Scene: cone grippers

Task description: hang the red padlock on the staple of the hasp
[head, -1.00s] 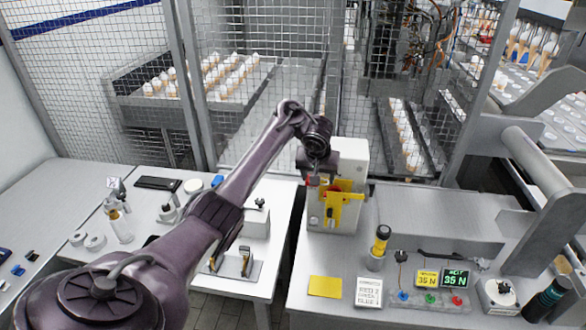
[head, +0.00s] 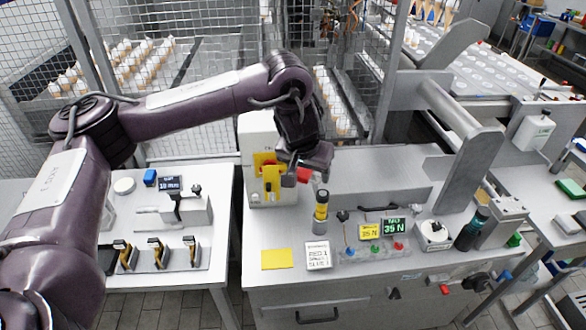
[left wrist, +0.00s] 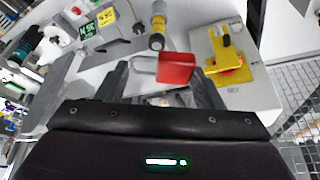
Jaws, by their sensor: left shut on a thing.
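The red padlock (head: 304,175) is in my left gripper (head: 295,177), held in the air above the bench. In the left wrist view the padlock (left wrist: 176,68) lies between the two fingers (left wrist: 163,88), its grey shackle pointing left, away from the hasp. The yellow hasp (head: 268,185) is on the front of a pale box, with a red part behind it. It also shows in the left wrist view (left wrist: 226,48), to the right of the padlock and apart from it. The staple is too small to make out. My right gripper is not in view.
The pale box (head: 258,131) stands at the bench's left end. A yellow-and-black cylinder (head: 321,208) stands just below the gripper. A side table (head: 160,282) stands left, across a gap.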

